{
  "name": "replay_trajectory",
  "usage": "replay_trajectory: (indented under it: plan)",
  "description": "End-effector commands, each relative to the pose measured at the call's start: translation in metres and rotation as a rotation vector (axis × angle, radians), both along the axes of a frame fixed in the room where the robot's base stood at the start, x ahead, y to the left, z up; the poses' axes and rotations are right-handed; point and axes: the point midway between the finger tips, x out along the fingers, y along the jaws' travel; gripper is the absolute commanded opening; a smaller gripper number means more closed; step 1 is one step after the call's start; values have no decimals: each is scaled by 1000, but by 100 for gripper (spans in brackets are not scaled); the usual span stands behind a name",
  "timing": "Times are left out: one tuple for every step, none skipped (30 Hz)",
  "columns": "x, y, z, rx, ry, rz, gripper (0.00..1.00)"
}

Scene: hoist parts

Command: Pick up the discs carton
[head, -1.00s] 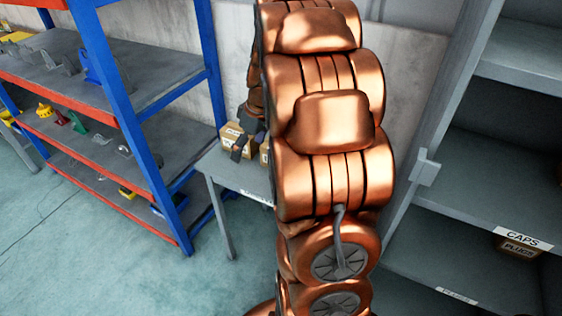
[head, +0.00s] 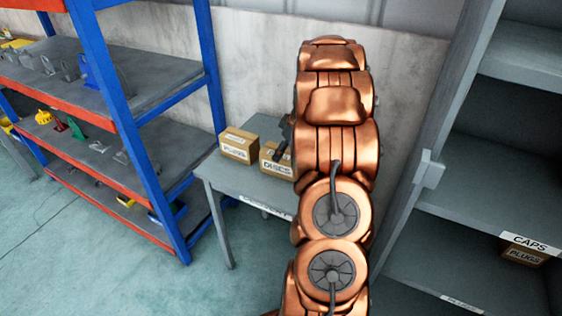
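The discs carton (head: 274,163) is a small brown box with a white label reading DISCS. It stands on the grey table (head: 226,181) against the wall, its right end hidden behind my copper arm. A dark part of my gripper (head: 285,143) shows at the carton's right end, beside my arm. The rest of the gripper is hidden, so I cannot tell whether its fingers are open or touch the carton.
A second carton (head: 239,145), labelled PLUGS, stands just left of the discs carton. A blue and orange rack (head: 135,140) stands left of the table. A grey cabinet (head: 420,215) with another PLUGS carton (head: 522,253) is on the right.

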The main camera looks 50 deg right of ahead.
Motion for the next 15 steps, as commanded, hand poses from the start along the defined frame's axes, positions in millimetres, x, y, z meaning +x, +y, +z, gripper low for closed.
replay_trajectory:
  plan:
    - [1, 2, -6, 1, 5, 1, 100]
    - [2, 3, -10, 3, 5, 1, 100]
    - [4, 4, -16, 6, 6, 1, 100]
    - [5, 6, -20, 6, 6, 1, 100]
    - [6, 6, -25, 7, 7, 2, 100]
    - [8, 7, -29, 8, 6, 1, 100]
    - [9, 7, -32, 7, 6, 1, 100]
    - [10, 7, -34, 4, 6, 1, 100]
    - [11, 7, -37, 4, 4, 1, 100]
    - [12, 7, -38, 3, 4, 1, 100]
    - [13, 7, -39, 2, 4, 0, 100]
    - [13, 7, -40, 2, 3, 1, 100]
    - [13, 7, -40, 1, 2, 1, 100]
    - [13, 7, -41, 1, 2, 1, 100]
    - [13, 7, -41, 1, 2, 1, 100]
